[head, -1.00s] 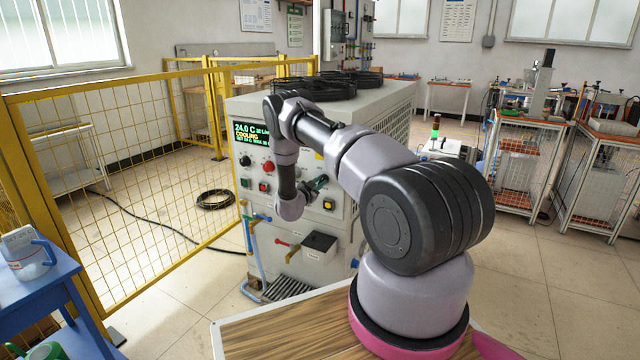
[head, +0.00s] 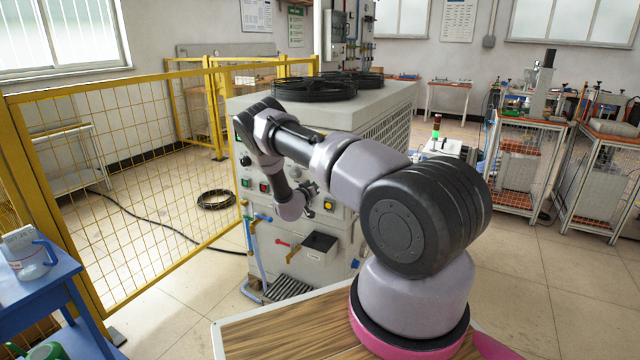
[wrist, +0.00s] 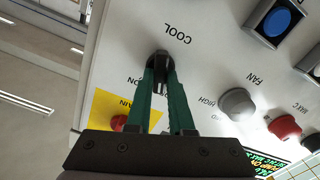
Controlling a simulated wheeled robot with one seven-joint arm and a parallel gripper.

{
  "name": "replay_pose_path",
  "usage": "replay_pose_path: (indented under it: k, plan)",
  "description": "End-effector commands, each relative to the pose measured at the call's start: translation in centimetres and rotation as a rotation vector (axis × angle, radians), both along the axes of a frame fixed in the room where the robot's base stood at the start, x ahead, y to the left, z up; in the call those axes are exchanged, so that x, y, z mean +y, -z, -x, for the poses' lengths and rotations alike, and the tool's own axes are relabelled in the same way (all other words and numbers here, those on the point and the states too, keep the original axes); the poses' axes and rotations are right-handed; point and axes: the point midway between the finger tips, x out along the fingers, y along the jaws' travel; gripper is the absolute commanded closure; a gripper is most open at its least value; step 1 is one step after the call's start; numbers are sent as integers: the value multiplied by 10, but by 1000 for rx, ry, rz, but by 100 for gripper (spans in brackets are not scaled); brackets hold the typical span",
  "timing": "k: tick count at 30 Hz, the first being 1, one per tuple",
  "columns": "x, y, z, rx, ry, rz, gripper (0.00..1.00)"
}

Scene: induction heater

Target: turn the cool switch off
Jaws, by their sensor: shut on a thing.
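The cool switch (wrist: 157,58) is a black knob on the pale panel in the wrist view, beside the word COOL. My gripper (wrist: 158,76) has its two green fingers closed on the knob, one on each side. An ON label is partly visible beside the left finger. The fingers cover part of the knob and its surroundings, so I cannot tell its exact setting. In the head view my arm reaches to the front of the grey machine (head: 385,120), and the switch is hidden behind my wrist.
A grey fan knob (wrist: 237,104), a red knob (wrist: 284,129) and a blue button (wrist: 278,21) sit near the switch. A yellow mesh fence (head: 130,190) stands left of the machine. A blue cart (head: 40,295) is at the lower left.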

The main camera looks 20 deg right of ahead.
Motion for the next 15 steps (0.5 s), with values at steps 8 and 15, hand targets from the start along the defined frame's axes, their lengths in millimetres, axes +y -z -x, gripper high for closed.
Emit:
replay_pose_path:
  k: [8, 15]
  plan:
    - [1, 1, 0, 100, -1, 77, 100]
    - [1, 1, -1, 132, -1, 102, 100]
